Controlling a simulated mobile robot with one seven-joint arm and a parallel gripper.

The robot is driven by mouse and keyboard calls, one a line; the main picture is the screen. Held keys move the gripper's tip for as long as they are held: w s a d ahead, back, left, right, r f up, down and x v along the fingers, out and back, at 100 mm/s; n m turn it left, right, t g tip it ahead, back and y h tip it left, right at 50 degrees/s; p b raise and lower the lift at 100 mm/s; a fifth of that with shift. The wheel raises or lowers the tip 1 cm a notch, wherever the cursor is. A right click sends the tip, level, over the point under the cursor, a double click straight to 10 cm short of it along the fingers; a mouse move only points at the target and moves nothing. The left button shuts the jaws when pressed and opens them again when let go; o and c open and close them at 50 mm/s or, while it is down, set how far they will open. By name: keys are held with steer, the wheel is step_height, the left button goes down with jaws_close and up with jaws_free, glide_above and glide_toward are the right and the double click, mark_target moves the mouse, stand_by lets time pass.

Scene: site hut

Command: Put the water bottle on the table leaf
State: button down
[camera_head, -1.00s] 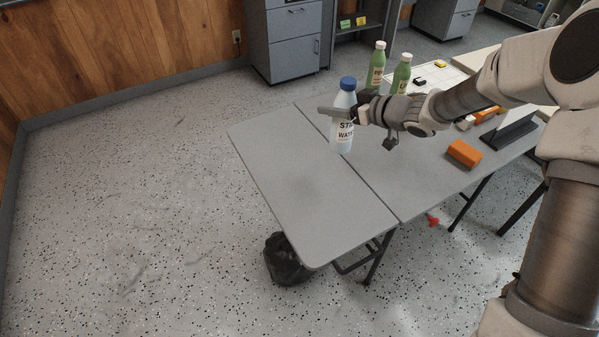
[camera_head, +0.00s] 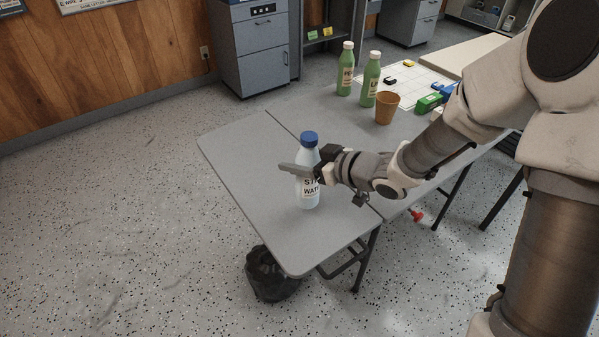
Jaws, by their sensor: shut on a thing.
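The water bottle (camera_head: 308,198) is clear and pale with a blue cap and a white label. It is upright over the table leaf (camera_head: 240,160), the grey left section of the table beyond the seam. My gripper (camera_head: 302,170) is shut around the bottle's upper body, below the cap, reaching in from the right. One finger shows across the bottle's front; the other is mostly hidden. The bottle's base appears at or just above the leaf surface; I cannot tell whether it touches.
Two green bottles (camera_head: 370,80) and a brown cup (camera_head: 387,108) stand on the main tabletop (camera_head: 345,122). A green box (camera_head: 430,103) lies near my arm. A black bag (camera_head: 270,275) sits on the floor below the leaf. The rest of the leaf is clear.

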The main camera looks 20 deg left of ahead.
steer(key=shift+f+b, duration=0.55)
steer(key=shift+f, duration=1.05)
steer(key=shift+f, duration=0.2)
jaws_free()
steer(key=shift+r, duration=0.1)
